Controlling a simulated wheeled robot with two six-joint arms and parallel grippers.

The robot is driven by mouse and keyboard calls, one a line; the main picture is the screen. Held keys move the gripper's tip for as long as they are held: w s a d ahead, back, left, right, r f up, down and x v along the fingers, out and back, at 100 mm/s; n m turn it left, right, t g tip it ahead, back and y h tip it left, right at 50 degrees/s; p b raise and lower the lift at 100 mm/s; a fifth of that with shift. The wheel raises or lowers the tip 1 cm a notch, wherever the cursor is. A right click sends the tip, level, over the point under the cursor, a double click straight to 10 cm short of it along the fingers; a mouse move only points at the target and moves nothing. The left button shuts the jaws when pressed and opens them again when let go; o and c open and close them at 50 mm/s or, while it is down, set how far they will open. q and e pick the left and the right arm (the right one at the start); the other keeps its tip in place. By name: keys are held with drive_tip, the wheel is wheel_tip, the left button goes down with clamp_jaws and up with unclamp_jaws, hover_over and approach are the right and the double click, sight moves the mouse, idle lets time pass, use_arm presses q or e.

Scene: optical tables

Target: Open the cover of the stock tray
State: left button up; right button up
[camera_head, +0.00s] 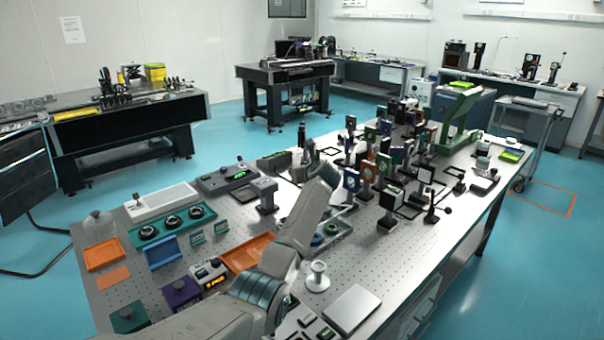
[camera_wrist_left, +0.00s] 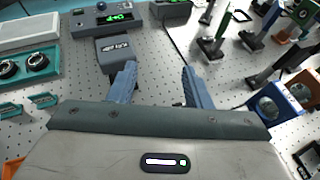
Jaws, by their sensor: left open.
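A long, shallow tray with a pale, flat top (camera_head: 163,200) lies at the left back of the near table; it looks like the stock tray with its cover on. Its pale top also shows at the upper left of the left wrist view (camera_wrist_left: 28,30). My left gripper (camera_wrist_left: 160,82) is open and empty, with its two blue-grey fingers apart above the perforated tabletop. It is well to the right of the pale tray, close to a grey block on a post (camera_wrist_left: 115,48). In the head view my arm largely hides the gripper. My right gripper is not in view.
A teal tray with several round mounts (camera_head: 172,233) lies in front of the pale tray. A grey box with a green display (camera_head: 228,181) stands to its right. Orange trays (camera_head: 103,254) and small boxes are nearby. Many posted optics (camera_head: 382,165) crowd the table's middle.

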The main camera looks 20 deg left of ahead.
use_arm(q)
drive_tip(key=p+v, duration=0.8)
drive_tip(key=v, duration=0.2)
drive_tip(key=shift+d, duration=0.35)
drive_tip(key=shift+s+r, duration=0.1)
